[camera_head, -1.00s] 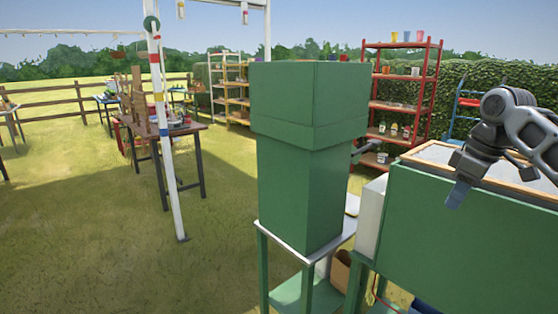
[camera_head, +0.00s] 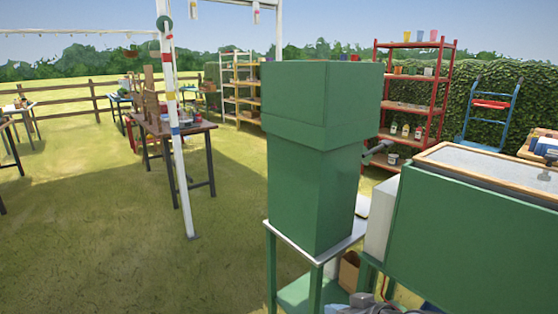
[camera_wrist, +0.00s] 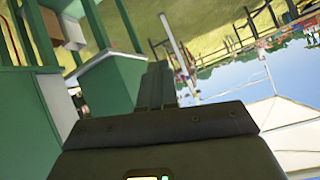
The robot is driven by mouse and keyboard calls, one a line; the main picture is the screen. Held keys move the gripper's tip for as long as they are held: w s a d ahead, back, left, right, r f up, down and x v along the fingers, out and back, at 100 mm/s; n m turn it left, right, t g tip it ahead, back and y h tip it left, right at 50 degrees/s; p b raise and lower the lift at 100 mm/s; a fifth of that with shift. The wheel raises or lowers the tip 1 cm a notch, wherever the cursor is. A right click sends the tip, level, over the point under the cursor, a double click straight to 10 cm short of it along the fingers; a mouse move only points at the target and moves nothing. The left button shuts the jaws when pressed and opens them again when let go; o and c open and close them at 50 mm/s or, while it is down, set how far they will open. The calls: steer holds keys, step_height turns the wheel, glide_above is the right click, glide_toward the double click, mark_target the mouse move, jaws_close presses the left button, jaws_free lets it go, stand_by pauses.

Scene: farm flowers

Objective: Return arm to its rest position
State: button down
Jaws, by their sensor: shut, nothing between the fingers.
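My gripper (camera_wrist: 157,85) shows in the wrist view as dark fingers pointing up the picture, shut with nothing between them. The wrist view is strongly tilted, with sky at the right and green surfaces at the left. In the head view, only a grey piece of my arm (camera_head: 368,304) shows at the bottom edge; the gripper itself cannot be made out there.
A tall green box-like machine (camera_head: 315,150) stands on a metal-topped stand in the middle. A green bin (camera_head: 470,245) with a wooden rim is at the right. A white post (camera_head: 178,150) and wooden table (camera_head: 180,130) stand left. Open grass lies front left.

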steer(key=s+f+m+t+h, duration=0.2)
steer(key=s+m, duration=0.1)
steer(key=s, duration=1)
steer(key=s+f+m+t+h, duration=0.2)
steer(key=s+m, duration=0.1)
steer(key=s, duration=1.1)
steer(key=s+d+r+n+t+h, duration=0.1)
steer(key=s+d+r, duration=0.3)
steer(key=s+r, duration=0.3)
steer(key=s+d+r+n+h, duration=0.1)
steer(key=s+d+r, duration=0.4)
steer(key=s, duration=0.7)
steer(key=shift+d+r+t, duration=0.15)
steer(key=shift+r+t, duration=0.25)
steer(key=shift+r, duration=0.45)
